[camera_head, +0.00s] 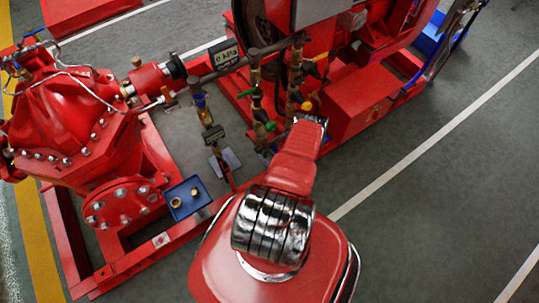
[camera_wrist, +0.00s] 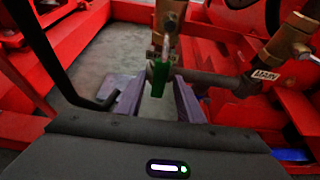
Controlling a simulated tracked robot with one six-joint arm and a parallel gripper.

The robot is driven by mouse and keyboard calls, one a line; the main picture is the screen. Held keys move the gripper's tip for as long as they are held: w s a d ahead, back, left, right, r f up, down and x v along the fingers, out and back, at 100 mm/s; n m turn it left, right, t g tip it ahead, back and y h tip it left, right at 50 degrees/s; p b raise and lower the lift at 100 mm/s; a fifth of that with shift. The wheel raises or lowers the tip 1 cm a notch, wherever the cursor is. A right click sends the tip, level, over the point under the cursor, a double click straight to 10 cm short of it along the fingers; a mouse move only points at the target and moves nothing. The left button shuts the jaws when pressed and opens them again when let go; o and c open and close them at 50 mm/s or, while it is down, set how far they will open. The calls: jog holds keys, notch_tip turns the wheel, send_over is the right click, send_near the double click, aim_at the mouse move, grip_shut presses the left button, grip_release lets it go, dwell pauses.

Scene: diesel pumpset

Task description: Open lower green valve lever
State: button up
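In the wrist view a green valve lever (camera_wrist: 158,80) hangs down from a brass valve (camera_wrist: 168,16). My gripper (camera_wrist: 158,88) is open, with its two purple-grey fingers to the left and right of the lever. Gaps show on both sides, so the fingers do not appear to grip it; the exact depth between them is hard to tell. In the head view a lower green lever (camera_head: 270,127) and an upper green lever (camera_head: 247,93) show on the pipework. My arm reaches toward the pipes there, and its fingers cannot be made out.
A grey pipe (camera_wrist: 210,82) runs behind the lever, and another brass valve (camera_wrist: 288,42) with a label stands to the right. A black bent rod (camera_wrist: 50,55) is at the left. Red frame rails surround the pipes. A blue tray (camera_head: 188,197) sits at the left in the head view.

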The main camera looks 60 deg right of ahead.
jog(key=v, duration=1.3)
jog(key=shift+s+a, duration=0.15)
jog(key=shift+s, duration=0.2)
dwell(0.4)
